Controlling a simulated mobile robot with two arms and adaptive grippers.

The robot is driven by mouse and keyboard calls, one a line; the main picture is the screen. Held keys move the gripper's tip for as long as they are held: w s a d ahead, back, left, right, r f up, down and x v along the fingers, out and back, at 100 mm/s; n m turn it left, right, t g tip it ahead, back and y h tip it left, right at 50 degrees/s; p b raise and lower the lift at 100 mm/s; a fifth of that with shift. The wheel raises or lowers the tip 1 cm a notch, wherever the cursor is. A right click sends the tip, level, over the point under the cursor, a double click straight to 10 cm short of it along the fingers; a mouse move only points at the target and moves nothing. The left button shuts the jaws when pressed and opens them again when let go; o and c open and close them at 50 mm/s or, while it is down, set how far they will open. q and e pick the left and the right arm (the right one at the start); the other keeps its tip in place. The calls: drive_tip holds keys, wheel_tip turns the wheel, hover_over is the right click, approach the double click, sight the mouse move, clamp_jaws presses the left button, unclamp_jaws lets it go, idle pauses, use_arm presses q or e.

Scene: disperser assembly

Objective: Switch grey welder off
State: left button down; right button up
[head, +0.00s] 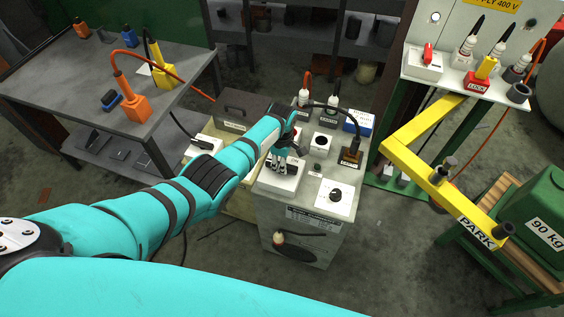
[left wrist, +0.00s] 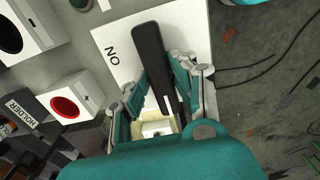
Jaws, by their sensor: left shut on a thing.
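The grey welder (head: 300,242) is a cabinet with a light top panel, in the middle right of the head view. A white switch plate (head: 288,183) sits on its top, and my left gripper (head: 280,163) is down over it. In the left wrist view, a black switch handle (left wrist: 147,42) stands between the fingers of my left gripper (left wrist: 160,80). The gripper is shut on this handle. An ON label (left wrist: 111,54) shows on the plate beside the handle. My right gripper is not in view.
A dial (head: 336,194), plugs (head: 303,98) and a cable holder (head: 350,156) crowd the welder's top. A yellow arm marked PARK (head: 418,163) stands at the right, near a green 90 kg block (head: 540,215). A grey workbench (head: 75,85) is at the left.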

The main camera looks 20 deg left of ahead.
use_arm(q)
drive_tip(key=shift+w, duration=0.1)
drive_tip(key=c, duration=1.1)
unclamp_jaws()
drive_tip(key=shift+a, duration=0.1)
wheel_tip(320, 180, up, 12)
drive_tip(key=shift+r, duration=0.1)
